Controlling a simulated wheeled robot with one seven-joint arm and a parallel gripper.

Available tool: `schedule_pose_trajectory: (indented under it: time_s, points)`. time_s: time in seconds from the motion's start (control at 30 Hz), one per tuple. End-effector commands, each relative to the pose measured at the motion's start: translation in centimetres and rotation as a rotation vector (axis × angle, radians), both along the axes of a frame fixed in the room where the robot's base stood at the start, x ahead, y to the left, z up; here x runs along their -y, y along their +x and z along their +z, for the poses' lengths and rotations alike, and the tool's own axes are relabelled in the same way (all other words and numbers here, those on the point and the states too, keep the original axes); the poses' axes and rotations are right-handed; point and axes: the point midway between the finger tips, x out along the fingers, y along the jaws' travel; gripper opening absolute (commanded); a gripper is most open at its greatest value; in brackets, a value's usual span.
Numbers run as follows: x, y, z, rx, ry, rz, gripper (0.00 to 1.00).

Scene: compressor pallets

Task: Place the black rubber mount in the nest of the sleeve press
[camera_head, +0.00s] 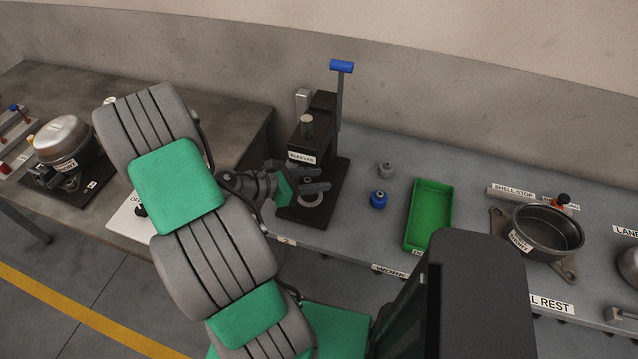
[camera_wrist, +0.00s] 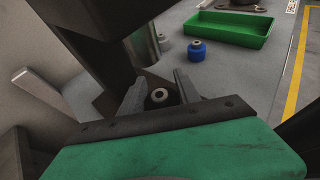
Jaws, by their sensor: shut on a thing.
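The sleeve press (camera_head: 317,130) is dark, with a blue-tipped lever and a "SLEEVES" label, and stands on the grey bench. My gripper (camera_head: 316,188) is low at the front of the press, over a pale round nest (camera_head: 309,201) in its base. In the wrist view, my gripper (camera_wrist: 160,86) is shut on the black rubber mount (camera_wrist: 158,97), a dark round piece with a pale metal centre. The press frame (camera_wrist: 95,40) rises close beside it. I cannot tell whether the mount touches the nest. The mount is hidden in the head view.
A grey mount (camera_head: 386,170) and a blue mount (camera_head: 378,199) stand right of the press. A green tray (camera_head: 429,215) is beyond them, then a dark pot-shaped shell (camera_head: 546,232) on a stand. Another bench (camera_head: 75,95) with a compressor is at left.

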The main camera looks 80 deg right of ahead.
Motion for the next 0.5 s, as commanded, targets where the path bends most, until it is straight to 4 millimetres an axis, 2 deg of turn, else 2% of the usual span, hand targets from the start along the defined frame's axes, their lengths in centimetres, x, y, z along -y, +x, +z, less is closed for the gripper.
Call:
schedule_pose_trajectory:
  time_s: [0.1,0.3,0.47,0.5]
  points:
    - [0.7,-0.9,-0.4,-0.001,0.002,0.000,0.00]
    - [0.7,-0.8,-3.4,-0.002,0.002,0.002,0.00]
    - [0.6,-0.8,-3.8,0.002,0.004,0.004,0.00]
    - [0.6,-0.8,-3.8,0.003,0.005,0.003,0.39]
